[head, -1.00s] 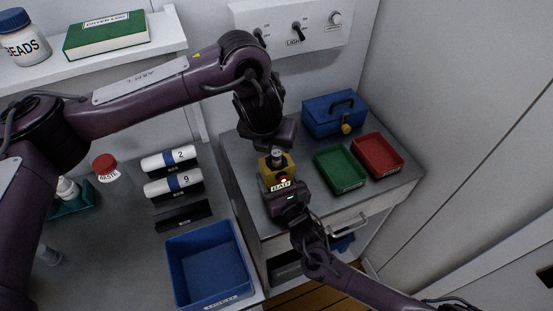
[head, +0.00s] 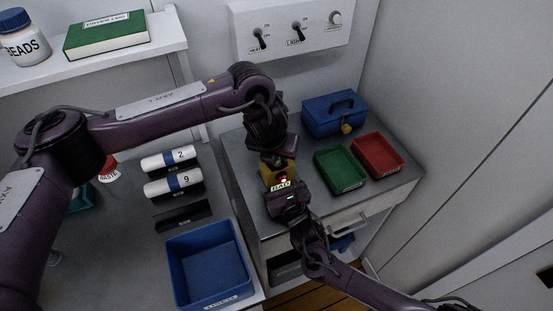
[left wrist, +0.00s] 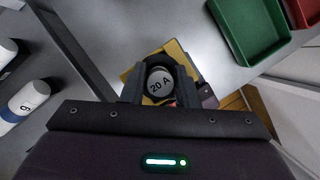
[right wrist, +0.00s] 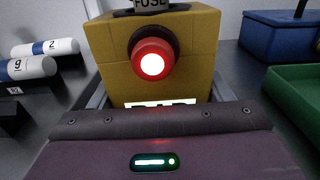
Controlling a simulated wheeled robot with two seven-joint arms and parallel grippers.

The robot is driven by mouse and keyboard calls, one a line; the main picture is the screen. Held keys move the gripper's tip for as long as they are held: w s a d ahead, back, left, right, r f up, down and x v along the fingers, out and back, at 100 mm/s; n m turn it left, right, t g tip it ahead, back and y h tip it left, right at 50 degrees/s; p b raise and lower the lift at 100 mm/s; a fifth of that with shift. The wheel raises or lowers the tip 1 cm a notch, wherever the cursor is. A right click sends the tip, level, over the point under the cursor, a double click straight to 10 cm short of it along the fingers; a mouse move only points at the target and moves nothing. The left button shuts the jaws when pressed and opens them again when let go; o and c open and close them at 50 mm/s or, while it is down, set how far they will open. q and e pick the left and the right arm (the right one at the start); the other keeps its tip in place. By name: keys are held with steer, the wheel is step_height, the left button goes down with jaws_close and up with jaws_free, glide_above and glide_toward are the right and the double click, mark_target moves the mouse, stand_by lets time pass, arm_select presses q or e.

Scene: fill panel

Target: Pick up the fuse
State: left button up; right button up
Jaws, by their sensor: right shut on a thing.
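The fuse (left wrist: 160,84) is a grey cylinder with "20 A" on its top. It stands in a yellow tester block (right wrist: 165,80) labelled "FUSE", which has a lit red lamp and a "BAD" sign (head: 281,187). My left gripper (left wrist: 160,88) points down over the fuse, open, with a finger on each side of it. In the head view my left gripper (head: 277,160) hides the fuse. My right gripper (right wrist: 160,100) is shut on the tester block from the front; it also shows in the head view (head: 287,196).
On the same grey counter are a green tray (head: 341,188), a red tray (head: 397,172) and a blue toolbox (head: 318,120). A blue bin (head: 180,290) and white rolls marked 2 (head: 163,160) and 9 (head: 167,186) are on the left. A switch panel (head: 275,18) hangs on the wall.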

arm_select(q)
jaws_close()
steer(key=shift+r, duration=0.1)
step_height(320, 180, up, 10)
steer(key=shift+f, duration=0.1)
arm_select(e)
steer(key=o, duration=1.2)
